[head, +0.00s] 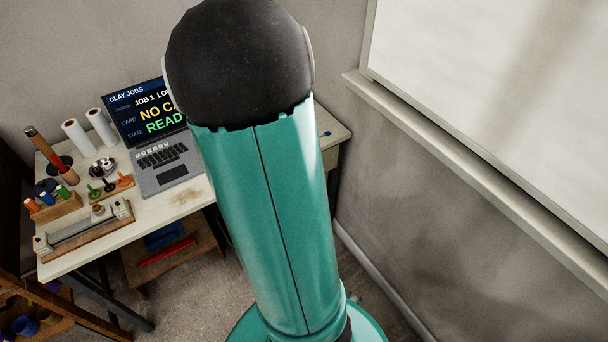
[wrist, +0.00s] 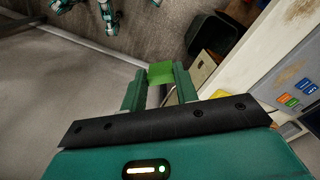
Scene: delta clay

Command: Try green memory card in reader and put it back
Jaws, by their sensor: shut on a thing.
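In the wrist view my gripper (wrist: 160,76) is shut on the green memory card (wrist: 160,71), which sits between the fingertips. The card is held in the air, with floor and wall behind it. At the right edge of the wrist view a pale surface carries small green, orange and blue rectangles (wrist: 290,100); I cannot tell whether they are cards or labels. In the head view the laptop (head: 165,165) stands open, and its partly covered screen (head: 145,112) shows "NO CA" and "READ". My teal arm hides the gripper and part of the table there. I cannot make out the reader.
The white worktable (head: 190,200) holds two white rolls (head: 90,130), a wooden block with coloured handles (head: 55,208) and a long metal-and-wood tool (head: 85,230) at the left. A dark bin (wrist: 208,35) stands beyond in the wrist view. A wall and a ledge are at the right.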

